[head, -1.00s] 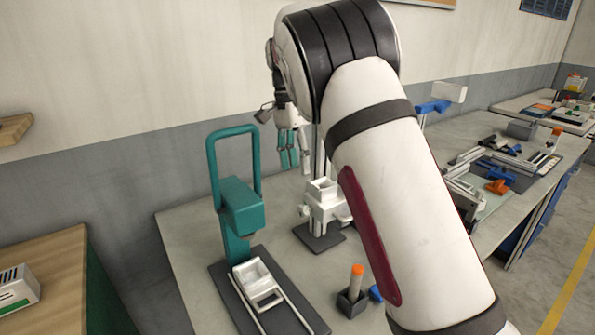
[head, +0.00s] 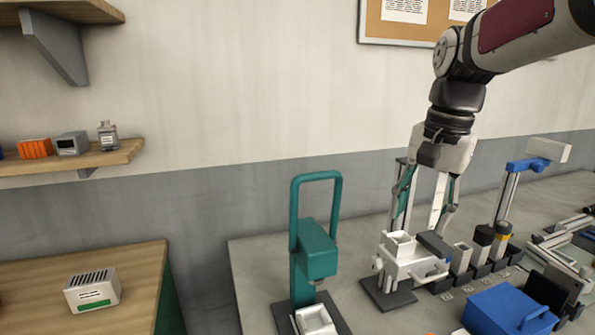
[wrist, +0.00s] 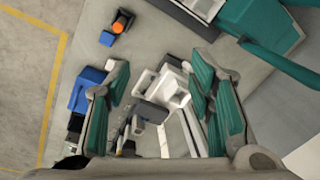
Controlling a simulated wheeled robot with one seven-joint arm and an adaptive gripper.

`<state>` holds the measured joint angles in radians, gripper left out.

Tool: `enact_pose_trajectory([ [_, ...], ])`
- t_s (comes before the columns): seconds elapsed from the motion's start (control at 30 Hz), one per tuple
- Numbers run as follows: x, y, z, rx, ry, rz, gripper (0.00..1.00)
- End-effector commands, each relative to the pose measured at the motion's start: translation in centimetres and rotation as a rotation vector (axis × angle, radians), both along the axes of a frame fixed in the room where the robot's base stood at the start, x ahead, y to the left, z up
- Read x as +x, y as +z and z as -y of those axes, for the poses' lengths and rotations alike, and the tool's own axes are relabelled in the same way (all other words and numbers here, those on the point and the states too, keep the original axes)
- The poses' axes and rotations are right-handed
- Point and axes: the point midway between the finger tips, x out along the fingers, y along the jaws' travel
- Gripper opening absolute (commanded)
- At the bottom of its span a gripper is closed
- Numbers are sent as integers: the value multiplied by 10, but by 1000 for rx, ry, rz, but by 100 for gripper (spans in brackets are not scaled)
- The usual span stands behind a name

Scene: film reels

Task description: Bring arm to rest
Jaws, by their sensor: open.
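My gripper (head: 424,200) hangs from my arm at the right in the head view, fingers pointing down. It is above the grey table (head: 255,285), over or near a white device (head: 405,262) on a dark base. In the wrist view the two green-padded fingers (wrist: 160,98) are wide apart with nothing held between them. The white device (wrist: 172,90) shows below, between the fingers. The head view does not show whether the fingertips touch it.
A teal press (head: 316,250) with a tall loop handle stands left of my gripper. A blue box (head: 508,308) and several small holders stand to the right. A blue-clamped stand (head: 525,165) rises behind. A wall shelf (head: 70,160) and wooden bench (head: 135,262) are at the left.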

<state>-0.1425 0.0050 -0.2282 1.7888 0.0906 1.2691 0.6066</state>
Motion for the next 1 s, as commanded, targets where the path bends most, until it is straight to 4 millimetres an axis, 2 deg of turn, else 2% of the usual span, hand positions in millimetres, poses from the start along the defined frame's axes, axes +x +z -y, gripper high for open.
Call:
enact_pose_trajectory([
  [0.03, -19, 4, -1, 0, 49, 33, 49],
  [0.27, -95, 0, -6, -53, 292, 170, 49],
  [0.5, -163, -27, -11, -166, 532, 292, 49],
  [0.7, -193, -48, -11, -247, 652, 343, 49],
  [1.0, -200, -55, -11, -269, 685, 352, 49],
])
